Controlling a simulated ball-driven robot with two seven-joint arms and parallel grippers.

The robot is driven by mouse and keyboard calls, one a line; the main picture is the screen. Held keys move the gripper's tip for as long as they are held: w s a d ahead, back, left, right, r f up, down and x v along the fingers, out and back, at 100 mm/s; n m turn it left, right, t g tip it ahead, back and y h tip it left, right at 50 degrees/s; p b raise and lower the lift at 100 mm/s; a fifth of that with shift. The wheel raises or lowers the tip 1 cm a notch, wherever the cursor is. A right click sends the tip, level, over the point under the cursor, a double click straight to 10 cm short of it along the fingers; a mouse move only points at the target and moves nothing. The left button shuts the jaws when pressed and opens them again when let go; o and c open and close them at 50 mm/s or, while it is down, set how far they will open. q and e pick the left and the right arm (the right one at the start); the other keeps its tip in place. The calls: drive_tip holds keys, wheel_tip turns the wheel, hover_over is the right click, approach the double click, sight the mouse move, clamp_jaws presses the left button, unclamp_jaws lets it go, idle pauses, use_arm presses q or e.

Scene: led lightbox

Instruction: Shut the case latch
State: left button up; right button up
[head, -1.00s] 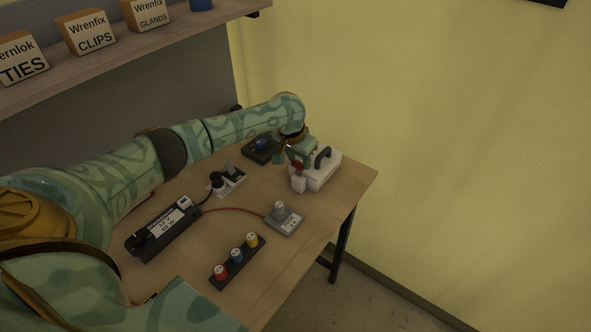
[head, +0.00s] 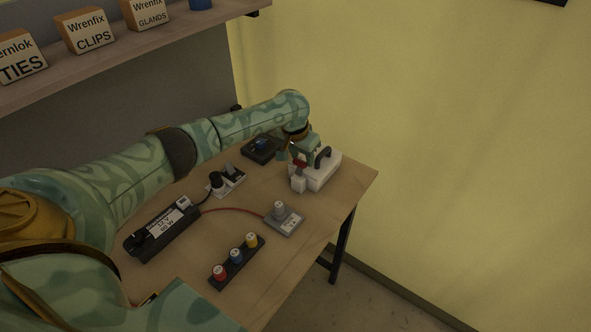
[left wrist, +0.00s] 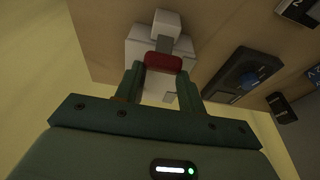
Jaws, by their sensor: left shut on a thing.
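The case (head: 321,177) is a white box with a dark handle (head: 323,155) on top, at the far right of the table. Its red latch (head: 299,163) is at the side facing the table's middle, above a small white block (head: 298,185). My left gripper (head: 297,157) is at the latch. In the left wrist view, the red latch (left wrist: 163,62) lies between the two fingertips (left wrist: 162,72), and the gripper is shut on it. The fingers hide part of the case. The latch's exact angle is hard to tell. My right gripper is not in view.
A dark box with a blue part (head: 262,148) stands left of the case. Bare tabletop (head: 328,212) is in front of the case.

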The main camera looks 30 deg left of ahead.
use_arm(q)
drive_tip(key=shift+w+f, duration=0.15)
drive_tip(key=shift+w, duration=0.45)
drive_tip(key=shift+f+b, duration=0.1)
drive_tip(key=shift+b, duration=0.2)
